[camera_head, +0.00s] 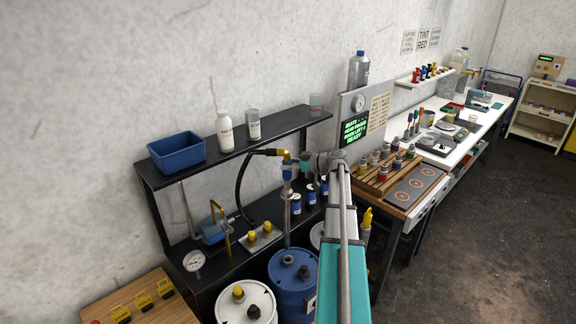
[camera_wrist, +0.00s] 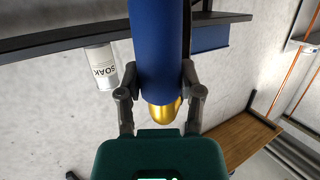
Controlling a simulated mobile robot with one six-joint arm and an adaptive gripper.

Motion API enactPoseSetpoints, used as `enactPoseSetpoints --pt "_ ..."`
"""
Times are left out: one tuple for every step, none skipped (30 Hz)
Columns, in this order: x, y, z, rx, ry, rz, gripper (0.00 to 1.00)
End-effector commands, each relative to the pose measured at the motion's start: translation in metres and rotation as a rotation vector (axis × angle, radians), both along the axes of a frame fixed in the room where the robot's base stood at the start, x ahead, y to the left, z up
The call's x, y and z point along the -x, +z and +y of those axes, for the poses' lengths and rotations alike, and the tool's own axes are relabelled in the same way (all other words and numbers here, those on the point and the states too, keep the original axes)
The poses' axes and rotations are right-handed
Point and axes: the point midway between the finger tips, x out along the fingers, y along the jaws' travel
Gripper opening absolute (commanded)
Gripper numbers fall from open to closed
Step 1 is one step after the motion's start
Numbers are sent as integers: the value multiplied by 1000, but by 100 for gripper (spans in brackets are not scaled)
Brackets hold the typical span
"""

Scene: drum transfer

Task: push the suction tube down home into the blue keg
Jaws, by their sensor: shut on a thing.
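The blue keg (camera_head: 290,291) stands on the floor among other drums, below the black bench. The tube has a blue collar (camera_head: 287,173) and a brass elbow on top, with a black hose (camera_head: 240,188) running left. My gripper (camera_head: 296,165) is shut on the collar from the right. In the wrist view, the fingers (camera_wrist: 158,84) grip the blue collar (camera_wrist: 158,45) from both sides, with brass showing beyond it.
White drums (camera_head: 246,303) stand close beside the keg. A black shelf (camera_head: 228,151) holds a blue bin (camera_head: 177,151), a white bottle (camera_head: 224,129) and a beaker behind the tube. A status screen (camera_head: 353,127) stands right. Open floor (camera_head: 450,240) lies at the right.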

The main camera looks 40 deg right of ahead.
Motion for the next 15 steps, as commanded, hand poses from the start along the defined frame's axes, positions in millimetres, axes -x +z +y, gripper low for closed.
enactPoseSetpoints --pt "1 4 2 -2 -16 -2 0" --pt "1 5 2 -2 -26 -2 0" --pt "2 6 2 -2 -42 -2 0" --pt "2 7 2 -3 -55 -2 0" --pt "2 8 2 -3 -69 -2 0" --pt "3 10 2 -3 -87 -1 0" --pt "3 11 2 -2 -102 -1 0" --pt "3 12 2 -3 -117 -1 0" --pt "3 14 2 -2 -138 -1 0" --pt "3 15 3 -3 -154 0 0" --pt "3 16 2 -3 -172 0 0" --pt "3 17 2 -4 -190 0 0" --pt "3 18 2 -3 -204 1 0" --pt "3 19 2 -3 -217 1 0" --pt "3 20 2 -3 -236 1 0"
